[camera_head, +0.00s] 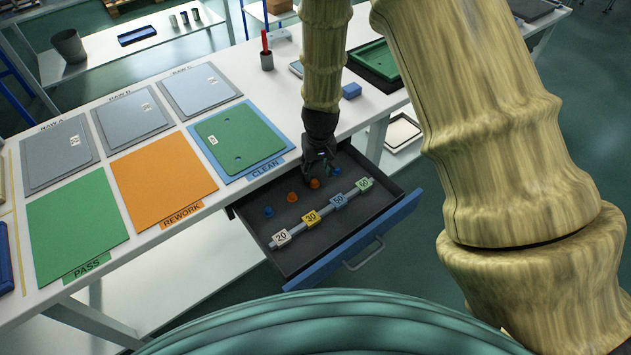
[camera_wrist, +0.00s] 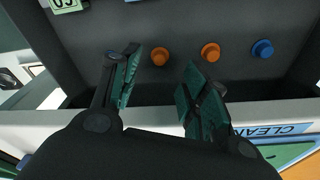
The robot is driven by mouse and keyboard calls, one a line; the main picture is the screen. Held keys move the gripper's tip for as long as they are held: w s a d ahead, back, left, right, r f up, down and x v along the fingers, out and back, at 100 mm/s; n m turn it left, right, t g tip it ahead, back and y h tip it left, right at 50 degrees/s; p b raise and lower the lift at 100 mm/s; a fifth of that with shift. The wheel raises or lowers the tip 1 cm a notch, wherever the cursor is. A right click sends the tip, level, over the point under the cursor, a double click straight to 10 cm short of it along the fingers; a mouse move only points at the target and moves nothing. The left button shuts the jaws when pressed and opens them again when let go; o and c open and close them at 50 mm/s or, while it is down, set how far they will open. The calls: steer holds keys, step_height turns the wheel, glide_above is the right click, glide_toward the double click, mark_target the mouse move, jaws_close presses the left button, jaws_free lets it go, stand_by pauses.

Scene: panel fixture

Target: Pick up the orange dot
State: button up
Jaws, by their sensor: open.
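Two small round orange dots, like knobs, sit in the open drawer (camera_head: 363,228) in a row with blue ones. The right orange dot (camera_head: 315,183) is just below my gripper (camera_head: 321,168) in the head view; the left orange dot (camera_head: 292,197) is farther off. In the wrist view my gripper (camera_wrist: 160,72) has its fingers spread and empty. One orange dot (camera_wrist: 160,56) shows in the gap between the fingertips, beyond them. The other orange dot (camera_wrist: 210,51) shows just right of the right fingertip. I cannot tell the exact height of the fingers above the drawer floor.
A blue dot (camera_head: 268,212) and another blue dot (camera_head: 336,172) end the row. A bar with numbered tags (camera_head: 311,217) lies along the drawer front. The drawer's wall edges stand around the row.

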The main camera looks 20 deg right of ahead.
mark_target(315, 181)
steer(key=w+f, duration=0.2)
steer(key=shift+f, duration=0.35)
steer(key=shift+s+f, duration=0.3)
steer(key=shift+s, duration=0.15)
steer(key=f, duration=0.1)
steer(key=w+f, duration=0.1)
steer(key=f, duration=0.1)
steer(key=shift+f+p, duration=0.2)
steer(key=shift+p, duration=0.15)
steer(key=shift+s+f, duration=0.15)
steer(key=shift+f, duration=0.2)
steer(key=shift+f, duration=0.1)
steer(key=c, duration=0.8)
